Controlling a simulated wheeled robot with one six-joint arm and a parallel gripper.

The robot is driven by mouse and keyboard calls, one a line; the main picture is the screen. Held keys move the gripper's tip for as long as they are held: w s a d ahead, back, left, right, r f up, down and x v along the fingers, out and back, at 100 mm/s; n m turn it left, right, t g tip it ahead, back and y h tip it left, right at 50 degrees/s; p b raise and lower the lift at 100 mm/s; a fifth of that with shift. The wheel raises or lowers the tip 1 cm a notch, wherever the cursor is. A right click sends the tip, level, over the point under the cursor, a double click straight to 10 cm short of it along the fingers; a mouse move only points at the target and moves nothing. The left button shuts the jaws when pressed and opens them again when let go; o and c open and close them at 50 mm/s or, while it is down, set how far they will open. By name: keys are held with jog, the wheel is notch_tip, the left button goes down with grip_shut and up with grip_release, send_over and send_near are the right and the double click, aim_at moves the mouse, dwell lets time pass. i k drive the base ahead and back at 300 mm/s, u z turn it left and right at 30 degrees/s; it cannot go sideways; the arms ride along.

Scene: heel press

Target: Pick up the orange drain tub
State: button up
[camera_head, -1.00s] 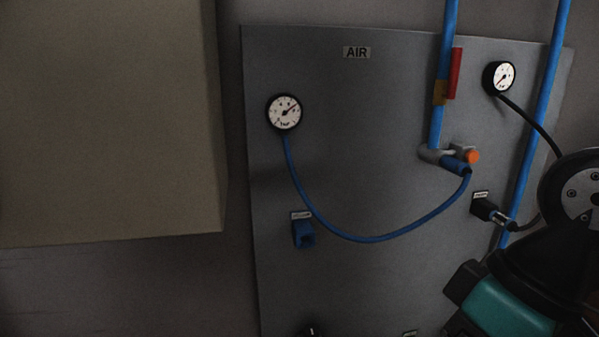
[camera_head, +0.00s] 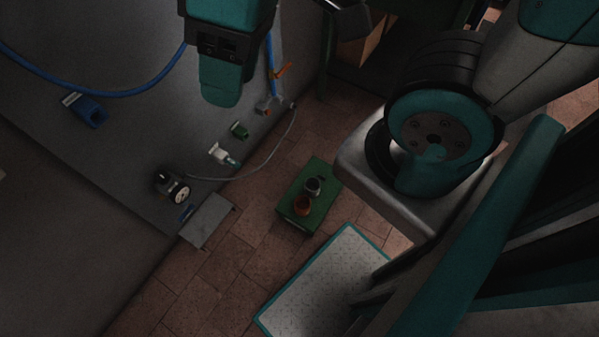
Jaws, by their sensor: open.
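What looks like my gripper (camera_head: 220,82), teal and black, hangs at the top, left of centre. It is well apart from the tub and seems empty. Its jaws do not show clearly from this angle.
A grey panel (camera_head: 150,130) at left carries a blue hose (camera_head: 120,93), a gauge (camera_head: 180,192), fittings and a thin grey hose. A grey block (camera_head: 206,220) stands by its lower edge. A teal-edged grey plate (camera_head: 322,285) lies in front. Brown tiled floor shows around the box.

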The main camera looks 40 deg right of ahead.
aim_at(302, 203)
jog(key=z, duration=0.45)
jog(key=k, duration=0.9)
jog(key=z, duration=0.6)
jog(key=k, duration=1.15)
jog(key=z, duration=0.95)
jog(key=i, duration=1.05)
jog(key=u, duration=0.85)
jog(key=i, duration=0.45)
jog(key=u, duration=0.45)
